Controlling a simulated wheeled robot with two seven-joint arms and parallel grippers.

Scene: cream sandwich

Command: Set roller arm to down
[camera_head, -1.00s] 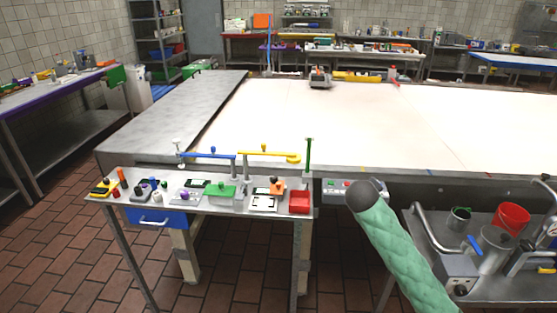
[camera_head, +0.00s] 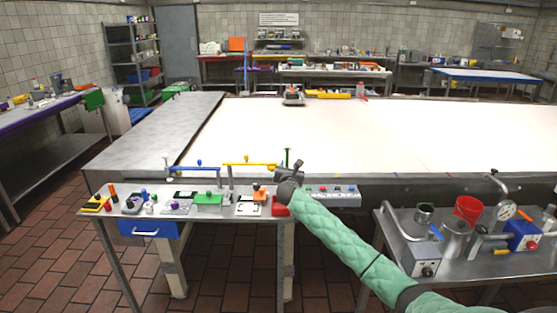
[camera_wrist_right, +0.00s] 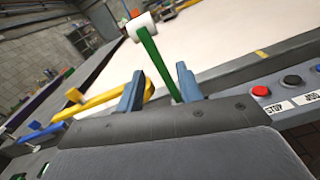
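A green arm (camera_head: 287,156) stands upright at the near edge of the large white-topped table, beside the yellow arm. In the right wrist view the green arm (camera_wrist_right: 152,55) leans a little and has a white cylindrical end (camera_wrist_right: 141,26). My right gripper (camera_head: 287,168) is at the green arm in the head view. In the wrist view its two blue-grey fingers (camera_wrist_right: 160,72) are apart, with the green arm showing between them. I cannot tell whether they touch it. The arm's base is hidden behind the gripper. My left gripper is not in view.
A yellow arm (camera_head: 245,163) and a blue arm (camera_head: 194,168) lie level to the left. A button panel (camera_head: 336,193) is just to the right, and a red bin (camera_head: 280,206) sits below the gripper. A metal cart (camera_head: 470,264) with pots stands at the right.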

